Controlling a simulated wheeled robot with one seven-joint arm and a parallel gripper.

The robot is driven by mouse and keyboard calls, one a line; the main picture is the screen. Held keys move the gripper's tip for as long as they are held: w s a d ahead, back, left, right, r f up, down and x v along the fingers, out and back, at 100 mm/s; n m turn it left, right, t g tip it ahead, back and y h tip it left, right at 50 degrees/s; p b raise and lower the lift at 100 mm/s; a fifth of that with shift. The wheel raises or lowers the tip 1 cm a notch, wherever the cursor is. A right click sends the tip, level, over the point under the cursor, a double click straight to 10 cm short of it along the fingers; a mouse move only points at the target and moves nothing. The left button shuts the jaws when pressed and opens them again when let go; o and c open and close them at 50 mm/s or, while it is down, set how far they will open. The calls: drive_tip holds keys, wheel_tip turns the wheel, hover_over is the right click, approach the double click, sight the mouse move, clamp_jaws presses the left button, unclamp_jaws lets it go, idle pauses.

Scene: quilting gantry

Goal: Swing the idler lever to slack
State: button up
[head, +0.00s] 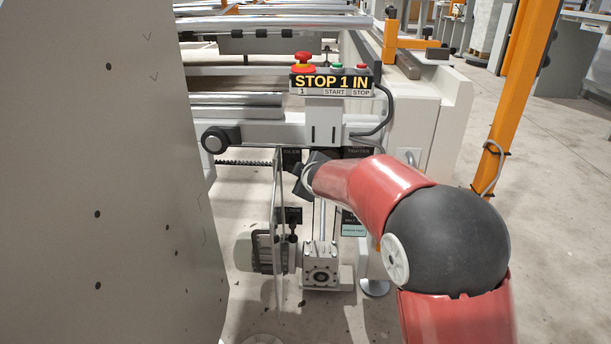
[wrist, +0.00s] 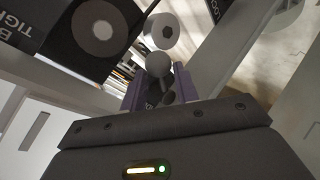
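My gripper (head: 308,180) is at the end of my red arm, in front of the machine between the dark IDLER plate (head: 291,156) and the dark TIGHTER plate (head: 357,153). In the wrist view its two purple fingers (wrist: 160,92) stand apart, open. A grey ball knob (wrist: 158,64), which looks like the idler lever's end, lies in line with the gap at the fingertips. I cannot tell whether the fingers touch it. A round grey hub with a dark hex centre (wrist: 160,32) is just beyond. In the head view my gripper hides the lever.
A STOP 1 IN control box (head: 331,82) with red, green and red buttons stands above. A motor and gearbox (head: 320,266) sit below, beside upright rods. A large pale panel (head: 100,170) fills the left. An orange post (head: 518,90) stands right, with clear floor around it.

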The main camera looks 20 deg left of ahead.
drive_tip(key=v, duration=0.7)
drive_tip(key=shift+s+d, duration=0.3)
drive_tip(key=shift+r, duration=0.15)
drive_tip(key=s+d+r+m+h, duration=0.1)
drive_tip(key=s+d+m+h, duration=0.15)
drive_tip(key=d, duration=0.55)
drive_tip(key=s+d+r+m+g+h, duration=0.1)
drive_tip(key=s+d+r+m, duration=0.2)
drive_tip(key=d, duration=0.4)
drive_tip(key=s+d+m+h, duration=0.1)
drive_tip(key=s+d+m, duration=0.25)
drive_tip(key=d, duration=0.45)
drive_tip(key=s+d+f+m+g+h, duration=0.1)
drive_tip(key=s+d+f+m, duration=0.2)
drive_tip(key=s, duration=0.5)
drive_tip(key=s+d+m+g, duration=0.25)
drive_tip(key=s+d, duration=0.25)
drive_tip(key=s, duration=0.3)
drive_tip(key=s+d+f+m+h, duration=0.1)
drive_tip(key=s+d+f+m, duration=0.15)
drive_tip(key=s, duration=0.45)
wheel_tip(320, 180, up, 14)
drive_tip(key=p, duration=1.3)
drive_tip(key=shift+d+f+p, duration=0.15)
drive_tip(key=shift+d+p, duration=0.2)
drive_tip(key=shift+d, duration=0.05)
drive_tip(key=shift+w, duration=0.1)
